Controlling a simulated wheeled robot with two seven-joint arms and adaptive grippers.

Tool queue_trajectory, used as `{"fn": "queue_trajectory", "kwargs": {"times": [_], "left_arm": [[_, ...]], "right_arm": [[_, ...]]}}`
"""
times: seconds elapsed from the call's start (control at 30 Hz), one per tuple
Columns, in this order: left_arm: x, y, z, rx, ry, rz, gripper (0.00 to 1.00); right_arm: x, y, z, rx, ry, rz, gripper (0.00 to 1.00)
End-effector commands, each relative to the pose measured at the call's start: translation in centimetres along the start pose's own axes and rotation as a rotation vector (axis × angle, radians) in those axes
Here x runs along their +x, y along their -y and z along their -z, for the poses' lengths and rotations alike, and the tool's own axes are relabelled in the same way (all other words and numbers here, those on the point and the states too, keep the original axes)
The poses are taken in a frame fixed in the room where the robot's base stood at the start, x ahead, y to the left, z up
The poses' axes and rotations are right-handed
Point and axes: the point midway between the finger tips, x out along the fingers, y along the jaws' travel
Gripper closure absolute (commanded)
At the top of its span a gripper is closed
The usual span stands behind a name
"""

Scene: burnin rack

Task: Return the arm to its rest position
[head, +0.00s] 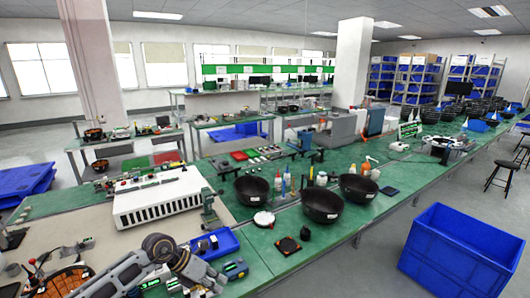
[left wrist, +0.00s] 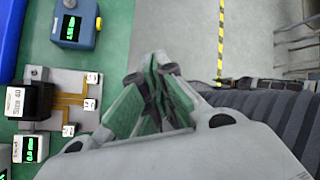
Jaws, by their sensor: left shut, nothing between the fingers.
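My left arm (head: 122,275) comes in at the bottom left of the head view, bent at a grey joint near the front of the green bench (head: 285,262). Its far end is low in the picture, close to small devices, and the fingers are hard to make out there. In the left wrist view my left gripper (left wrist: 152,80) is shut and empty, with its fingers together above the bench's edge. My right gripper is not in view.
A blue-grey meter (left wrist: 76,24) and a black box on a board (left wrist: 30,100) lie left of the gripper. Black bowls (head: 252,190), a white box unit (head: 158,204) and a blue tray (head: 222,244) are on the bench. A blue crate (head: 455,250) stands on the floor.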

Motion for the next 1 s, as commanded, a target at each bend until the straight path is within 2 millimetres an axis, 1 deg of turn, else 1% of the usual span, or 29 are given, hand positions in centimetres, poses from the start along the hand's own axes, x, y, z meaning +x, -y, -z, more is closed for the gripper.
{"fn": "queue_trajectory", "kwargs": {"times": [0.03, 0.1, 0.27, 0.3, 0.4, 0.5, 0.6, 0.73, 0.83, 1.0], "left_arm": [[0.5, 1.6, -0.7, -0.009, 0.044, 0.049, 1.00], [1.0, 3.6, -1.7, -0.027, 0.108, 0.115, 1.00], [1.1, 8.0, -4.1, -0.085, 0.256, 0.262, 1.00], [1.0, 9.0, -4.7, -0.103, 0.294, 0.297, 1.00], [0.3, 11.2, -6.2, -0.154, 0.386, 0.382, 1.00], [-0.5, 13.0, -7.5, -0.215, 0.476, 0.462, 1.00], [-1.7, 14.4, -8.9, -0.283, 0.566, 0.538, 1.00], [-3.5, 15.5, -10.4, -0.384, 0.681, 0.628, 1.00], [-4.9, 15.9, -11.4, -0.471, 0.766, 0.690, 1.00], [-7.4, 15.5, -12.7, -0.636, 0.905, 0.781, 1.00]], "right_arm": [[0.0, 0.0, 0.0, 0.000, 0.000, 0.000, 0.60], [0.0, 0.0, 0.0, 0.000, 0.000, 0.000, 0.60], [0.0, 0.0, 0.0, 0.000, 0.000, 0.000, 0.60], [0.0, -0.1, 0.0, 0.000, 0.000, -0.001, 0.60], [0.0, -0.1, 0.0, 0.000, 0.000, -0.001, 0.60], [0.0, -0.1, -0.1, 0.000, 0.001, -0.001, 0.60], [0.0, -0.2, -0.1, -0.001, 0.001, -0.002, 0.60], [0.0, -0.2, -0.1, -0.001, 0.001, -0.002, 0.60], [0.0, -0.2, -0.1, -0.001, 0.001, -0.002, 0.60], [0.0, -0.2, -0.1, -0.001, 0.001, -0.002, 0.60]]}}
